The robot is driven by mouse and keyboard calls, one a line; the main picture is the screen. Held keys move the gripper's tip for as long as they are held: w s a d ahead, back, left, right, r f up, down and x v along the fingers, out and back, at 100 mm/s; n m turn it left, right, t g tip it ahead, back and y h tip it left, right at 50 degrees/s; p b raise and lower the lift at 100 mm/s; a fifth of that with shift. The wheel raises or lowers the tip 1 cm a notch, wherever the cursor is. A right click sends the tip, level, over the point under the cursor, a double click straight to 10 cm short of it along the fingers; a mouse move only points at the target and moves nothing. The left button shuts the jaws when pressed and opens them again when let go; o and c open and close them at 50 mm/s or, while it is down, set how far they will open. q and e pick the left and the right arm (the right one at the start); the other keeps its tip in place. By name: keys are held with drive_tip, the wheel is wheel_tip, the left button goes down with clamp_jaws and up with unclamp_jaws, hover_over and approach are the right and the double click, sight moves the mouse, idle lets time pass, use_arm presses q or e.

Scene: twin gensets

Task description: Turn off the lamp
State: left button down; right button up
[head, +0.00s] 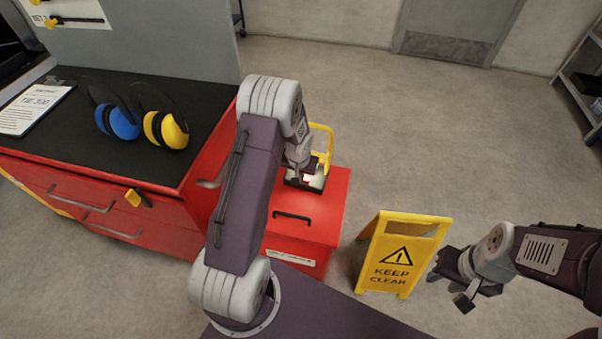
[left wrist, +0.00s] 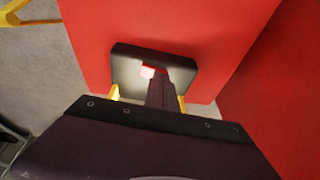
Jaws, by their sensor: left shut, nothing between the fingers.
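The lamp (head: 319,182) is a small dark-edged work lamp with a pale face and a yellow frame (head: 329,140). It stands on a red cabinet. My left gripper (head: 306,176) is shut and empty, directly over the lamp and partly covering it. In the left wrist view the lamp's dark casing (left wrist: 188,75) lies behind the closed fingers (left wrist: 158,85). A small red and white part (left wrist: 147,71) shows right beside the fingertips; I cannot tell whether they touch it. My right gripper (head: 450,288) is open and empty over the floor at the right.
The red cabinet (head: 325,215) has a dark handle in front. A black-topped red workbench (head: 75,140) on the left holds blue (head: 124,122) and yellow (head: 173,130) ear defenders. A yellow "keep clear" sign (head: 395,258) stands between the cabinet and my right gripper. The floor behind is clear.

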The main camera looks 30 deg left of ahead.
use_arm(q)
drive_tip(key=shift+a+f+b, duration=0.15)
drive_tip(key=shift+f+b, duration=0.25)
drive_tip(key=shift+f, duration=0.15)
drive_tip(key=shift+s+a+r, duration=0.15)
drive_tip(key=shift+s+a, duration=0.1)
drive_tip(key=shift+s, duration=0.05)
drive_tip(key=shift+d, duration=0.3)
drive_tip(key=shift+d+f+b, duration=0.2)
drive_tip(key=shift+d+b, duration=0.15)
drive_tip(key=shift+b, duration=0.35)
drive_tip(key=shift+d+r, duration=0.1)
drive_tip(key=shift+d, duration=0.1)
drive_tip(key=shift+r, duration=0.1)
